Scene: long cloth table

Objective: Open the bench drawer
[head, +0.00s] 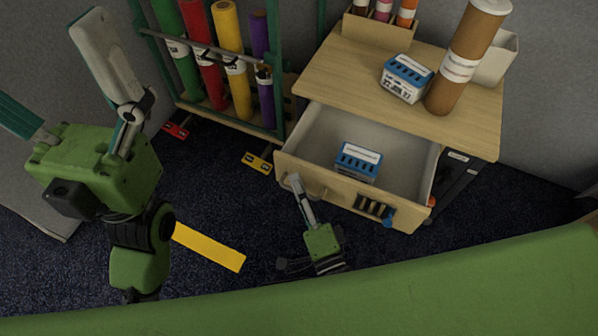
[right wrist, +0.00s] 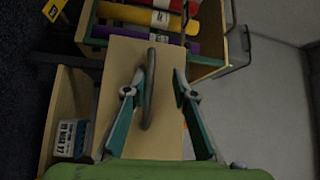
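The wooden bench (head: 345,68) stands at the upper right of the head view. Its drawer (head: 272,160) is pulled out, with the grey inside showing. A blue and white box (head: 358,160) lies in it. The drawer's handle (right wrist: 149,88) is a grey bar on the front panel. My right gripper (head: 294,181) is at the left part of the drawer front. In the right wrist view its fingers (right wrist: 159,76) are apart, one on each side of the handle, the left one closer to it. My left gripper (head: 50,58) is at the far left, fingers spread, empty, away from the bench.
A teal rack with coloured rolls (head: 236,65) stands left of the bench. On the bench top are another blue and white box (head: 404,80), a brown roll (head: 464,62) and a caddy of bottles (head: 378,28). The dark floor before the drawer is mostly clear.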

